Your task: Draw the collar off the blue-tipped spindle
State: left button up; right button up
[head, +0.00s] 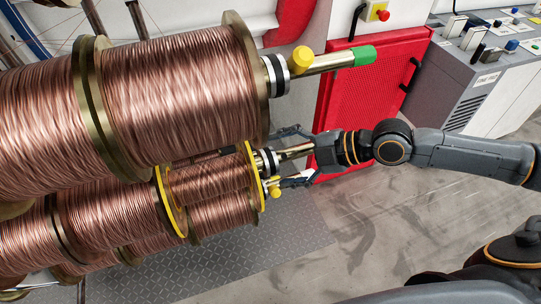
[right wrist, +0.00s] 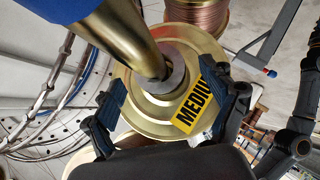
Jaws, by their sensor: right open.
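In the head view a brass spindle (head: 292,152) sticks out of the lower spool toward my right gripper (head: 285,157). A black and silver collar (head: 268,161) sits around it by the spool's flange. In the right wrist view the spindle (right wrist: 128,35) runs from the upper left, with blue (right wrist: 42,12) at its near end. A grey ring (right wrist: 175,74) surrounds its base, against the brass flange (right wrist: 150,112). My right gripper (right wrist: 165,98) is open, its fingers apart over the flange and not closed on the collar. The gripper hides the spindle's tip in the head view. My left gripper is not in view.
A red cabinet (head: 362,100) stands behind.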

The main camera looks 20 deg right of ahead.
aim_at(308, 148)
jog(key=shift+p+x, duration=0.4)
jog(key=shift+x, duration=1.25)
jog(key=c, duration=1.5)
jog(key=shift+w+d+b, duration=0.1)
jog(key=shift+d+b, duration=1.5)
jog(key=shift+d, duration=0.35)
jog(key=d+b, duration=0.4)
jog(key=b, duration=0.1)
jog(key=shift+w+d, duration=0.1)
jog(key=shift+d, duration=0.25)
jog(key=shift+d+r+b, duration=0.25)
jog(key=shift+b, duration=0.05)
